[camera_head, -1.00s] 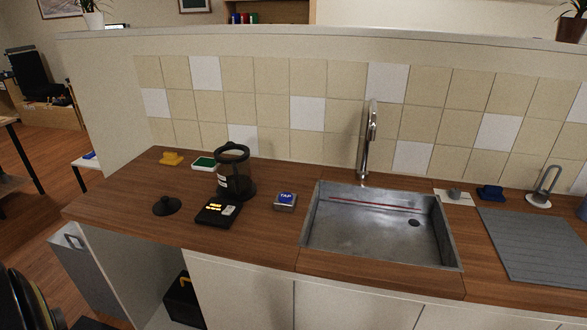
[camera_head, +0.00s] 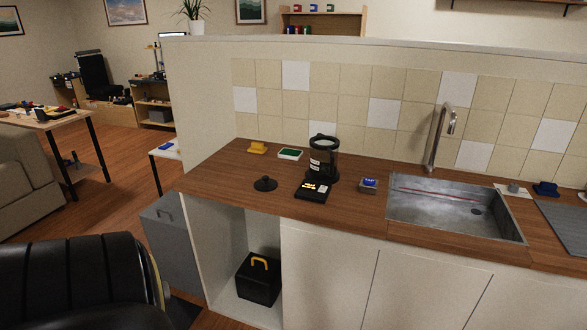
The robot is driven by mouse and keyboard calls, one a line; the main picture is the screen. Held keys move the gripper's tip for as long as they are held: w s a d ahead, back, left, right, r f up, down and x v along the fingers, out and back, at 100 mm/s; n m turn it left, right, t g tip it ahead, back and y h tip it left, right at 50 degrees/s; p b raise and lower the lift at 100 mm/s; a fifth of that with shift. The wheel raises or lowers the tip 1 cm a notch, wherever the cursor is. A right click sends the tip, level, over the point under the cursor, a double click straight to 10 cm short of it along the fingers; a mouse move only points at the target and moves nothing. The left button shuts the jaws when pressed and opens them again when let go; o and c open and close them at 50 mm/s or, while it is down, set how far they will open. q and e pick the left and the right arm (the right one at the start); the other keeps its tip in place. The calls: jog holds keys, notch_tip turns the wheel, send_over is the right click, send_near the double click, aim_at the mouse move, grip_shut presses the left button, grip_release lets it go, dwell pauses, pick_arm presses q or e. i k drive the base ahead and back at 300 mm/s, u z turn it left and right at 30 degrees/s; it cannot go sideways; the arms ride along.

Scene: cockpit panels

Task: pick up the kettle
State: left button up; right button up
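The kettle (camera_head: 322,160) looks like a dark, see-through jug with an open round top and a black handle on its right side. It stands upright on the wooden counter (camera_head: 225,178), left of the sink. A black lid with a knob (camera_head: 265,184) lies on the counter to its left. Neither of my grippers shows in this view.
The metal sink (camera_head: 455,212) with a tall tap (camera_head: 440,135) is to the right. A small blue-topped box (camera_head: 368,185), a green-topped box (camera_head: 289,154) and a yellow item (camera_head: 258,148) stand near the kettle. A black chair-like shape (camera_head: 80,275) fills the lower left.

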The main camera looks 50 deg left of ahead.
aim_at(324, 149)
jog(key=k, duration=0.4)
jog(key=u, duration=1.75)
jog(key=i, duration=0.5)
jog(key=z, duration=0.1)
